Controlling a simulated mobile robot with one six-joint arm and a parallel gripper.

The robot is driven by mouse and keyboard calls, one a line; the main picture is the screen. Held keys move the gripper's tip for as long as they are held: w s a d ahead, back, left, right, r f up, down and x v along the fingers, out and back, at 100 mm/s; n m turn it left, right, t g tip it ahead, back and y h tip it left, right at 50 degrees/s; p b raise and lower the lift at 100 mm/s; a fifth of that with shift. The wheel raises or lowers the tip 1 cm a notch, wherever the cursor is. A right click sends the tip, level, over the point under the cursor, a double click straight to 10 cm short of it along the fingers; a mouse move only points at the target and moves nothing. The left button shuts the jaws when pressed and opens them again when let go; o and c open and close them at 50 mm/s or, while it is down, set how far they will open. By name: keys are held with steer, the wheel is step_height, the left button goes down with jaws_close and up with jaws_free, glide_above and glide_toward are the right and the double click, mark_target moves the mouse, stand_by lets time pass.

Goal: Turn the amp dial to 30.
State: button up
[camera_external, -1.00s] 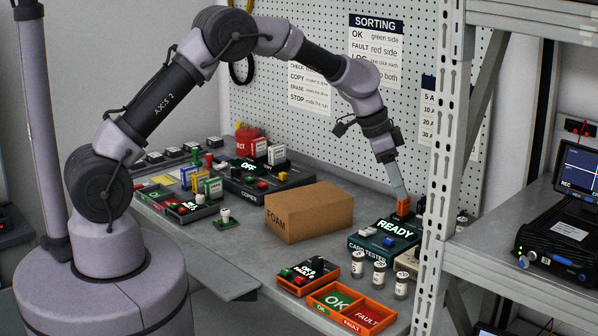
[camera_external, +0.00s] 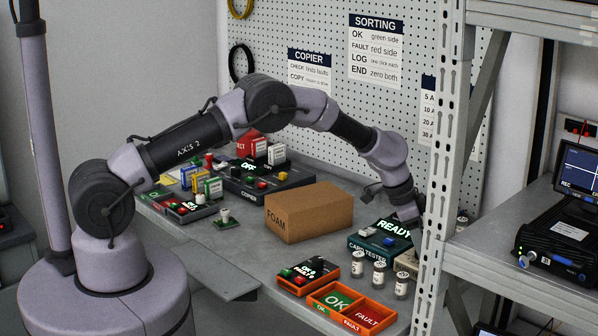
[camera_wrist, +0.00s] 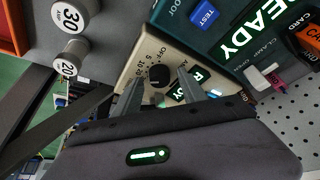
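The amp dial is a black round knob (camera_wrist: 158,76) on a beige box (camera_wrist: 133,68) marked OFF, 5, 10, 20 and more, with a lit green display beside it. In the wrist view, my gripper (camera_wrist: 161,78) has its two grey fingers apart, one on each side of the knob as seen from above. I cannot tell whether they touch it or where the knob points. In the external view, my gripper (camera_external: 408,212) is low beside the rack post, its fingertips hard to make out. The beige box (camera_external: 407,262) is partly hidden there by the post.
The card tester (camera_external: 368,246) reads READY and stands just left of the beige box. White-capped jars (camera_external: 379,271), an orange OK/FAULT tray (camera_external: 317,307) and a cardboard FOAM box (camera_external: 300,222) are nearby. The metal rack post (camera_external: 436,170) stands close on the right.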

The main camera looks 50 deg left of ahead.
jaws_close()
steer(key=n, duration=0.1)
steer(key=n+y, duration=0.1)
steer(key=shift+s+d+r+n+t+p, duration=0.1)
steer(key=shift+s+n+t+p, duration=0.05)
steer(key=shift+n+t+p, duration=0.2)
steer(key=n+y, duration=0.1)
steer(key=n, duration=0.2)
steer(key=shift+t, duration=0.25)
steer(key=shift+o, duration=0.2)
jaws_free()
steer(key=p+v, duration=0.3)
steer(key=v, duration=1.4)
steer(key=shift+p, duration=0.3)
